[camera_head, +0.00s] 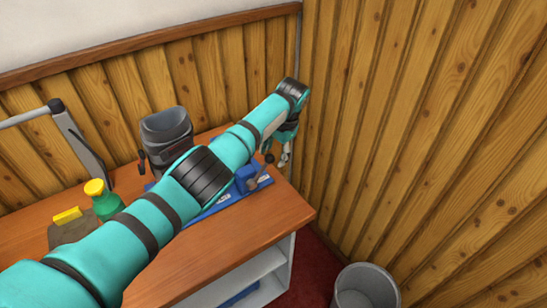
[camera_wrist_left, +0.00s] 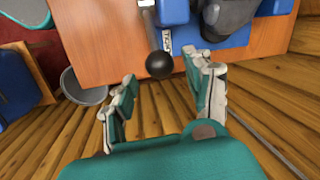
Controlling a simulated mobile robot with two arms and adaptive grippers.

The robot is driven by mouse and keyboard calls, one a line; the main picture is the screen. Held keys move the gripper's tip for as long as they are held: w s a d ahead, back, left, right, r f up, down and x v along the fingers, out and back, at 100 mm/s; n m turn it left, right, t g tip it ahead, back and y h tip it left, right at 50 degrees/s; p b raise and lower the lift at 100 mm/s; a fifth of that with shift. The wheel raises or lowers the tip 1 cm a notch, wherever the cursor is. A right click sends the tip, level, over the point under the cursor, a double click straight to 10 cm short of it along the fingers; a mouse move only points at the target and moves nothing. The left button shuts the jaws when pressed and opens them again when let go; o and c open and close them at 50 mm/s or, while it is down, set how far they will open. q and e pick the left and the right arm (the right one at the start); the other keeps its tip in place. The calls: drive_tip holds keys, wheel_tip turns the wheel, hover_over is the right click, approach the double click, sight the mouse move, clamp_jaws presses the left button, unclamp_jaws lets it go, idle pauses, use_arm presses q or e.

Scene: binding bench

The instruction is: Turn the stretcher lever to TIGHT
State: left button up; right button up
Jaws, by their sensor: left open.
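The stretcher's blue block (camera_head: 246,178) stands on a blue base (camera_head: 226,200) near the right end of the bench. Its grey lever (camera_head: 259,176) tilts up to a dark ball knob (camera_head: 269,158). In the left wrist view the black knob (camera_wrist_left: 159,65) shows large on the lever (camera_wrist_left: 151,28), beside a white label (camera_wrist_left: 167,40) whose print is hard to read. My left gripper (camera_head: 285,157) is open near the knob. In the wrist view its two fingers (camera_wrist_left: 162,82) stand on either side of the knob with gaps; contact does not show. My right gripper is out of view.
A dark grey vessel-like object (camera_head: 167,135) stands behind my left arm. A green bottle with a yellow cap (camera_head: 102,198) and a yellow block (camera_head: 67,215) are at the left. Wooden walls close in behind and right; a grey bin (camera_head: 365,287) stands on the floor.

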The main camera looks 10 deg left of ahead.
use_arm(q)
drive_tip(key=v, duration=0.9)
drive_tip(key=shift+d+r, duration=0.15)
